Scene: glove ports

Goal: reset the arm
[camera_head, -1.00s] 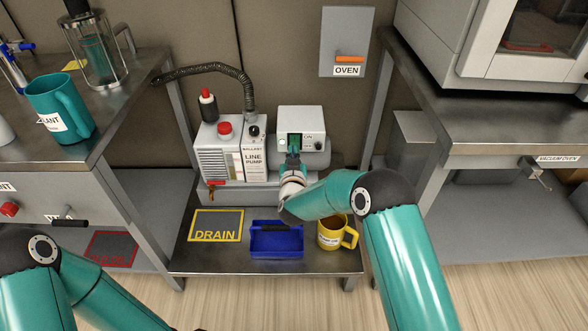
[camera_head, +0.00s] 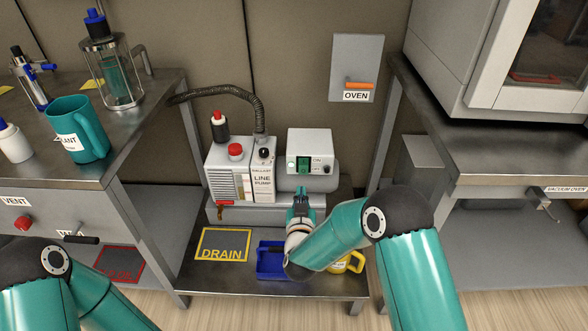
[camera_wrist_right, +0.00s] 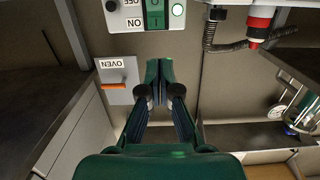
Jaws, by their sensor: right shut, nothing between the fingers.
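My right gripper (camera_head: 301,198) is in front of the pump's grey motor end, below the switch box (camera_head: 310,152). In the right wrist view its two fingers (camera_wrist_right: 159,75) are together and hold nothing. The switch box shows in that view at the top, with a green rocker switch (camera_wrist_right: 154,14) and a lit lamp beside it. My left arm's teal links show at the lower left of the head view, but its gripper is out of the picture.
The line pump (camera_head: 240,170) stands on a low shelf. A blue tray (camera_head: 268,262) and a yellow mug (camera_head: 350,263) are partly hidden behind my right arm. A yellow DRAIN outline (camera_head: 223,244) is bare. Benches flank the shelf; the left one holds a teal jug (camera_head: 82,130).

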